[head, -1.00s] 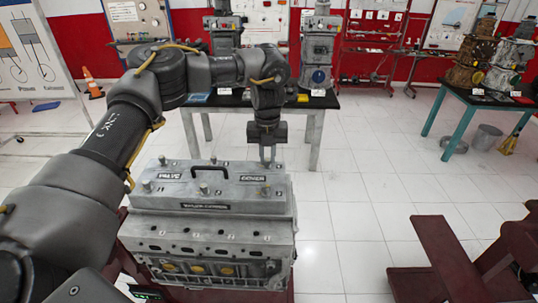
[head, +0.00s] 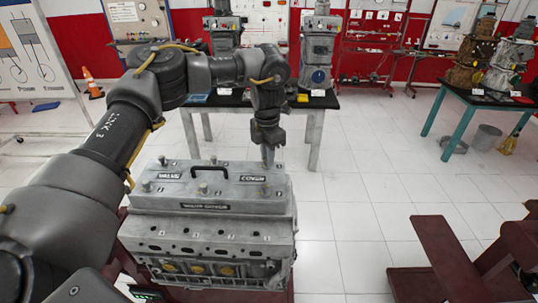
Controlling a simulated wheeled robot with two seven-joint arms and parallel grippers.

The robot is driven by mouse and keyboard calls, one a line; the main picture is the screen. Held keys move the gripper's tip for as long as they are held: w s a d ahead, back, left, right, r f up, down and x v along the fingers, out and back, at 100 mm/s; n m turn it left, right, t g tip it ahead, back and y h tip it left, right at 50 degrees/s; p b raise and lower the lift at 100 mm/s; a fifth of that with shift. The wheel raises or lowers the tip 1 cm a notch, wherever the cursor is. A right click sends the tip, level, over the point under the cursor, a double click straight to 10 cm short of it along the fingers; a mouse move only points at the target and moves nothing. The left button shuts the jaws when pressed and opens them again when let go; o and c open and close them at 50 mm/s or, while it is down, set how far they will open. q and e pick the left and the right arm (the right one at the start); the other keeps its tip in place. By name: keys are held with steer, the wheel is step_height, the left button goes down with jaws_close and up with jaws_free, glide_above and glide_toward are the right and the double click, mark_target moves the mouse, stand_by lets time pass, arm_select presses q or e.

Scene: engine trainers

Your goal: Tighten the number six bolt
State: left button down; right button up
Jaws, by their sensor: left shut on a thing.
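A grey engine block (head: 215,240) carries a grey valve cover (head: 215,198) with a black handle and several bolts in two rows. Three bolts stand along the near row: left (head: 146,186), middle (head: 203,188) and right (head: 265,188). Two bolts show in the far row, at the left (head: 162,160) and middle (head: 213,159). My left gripper (head: 268,158) points straight down at the cover's far right corner, shut on the bolt there. Its fingers mostly hide that bolt, and its number cannot be read. My right gripper is out of view.
The engine rests on a dark red stand (head: 127,245). A black-topped table (head: 345,104) with other engine parts stands behind it. A dark red frame (head: 440,255) is at the lower right. The tiled floor between them is clear.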

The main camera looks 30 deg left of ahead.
arm_select(q)
steer(key=m, duration=0.5)
steer(key=shift+w+r, duration=0.15)
steer(key=shift+m, duration=1.1)
steer(key=c, duration=1.6)
jaws_free()
steer(key=shift+o, duration=1.3)
steer(key=shift+w+f, duration=0.1)
steer(key=shift+f, duration=0.1)
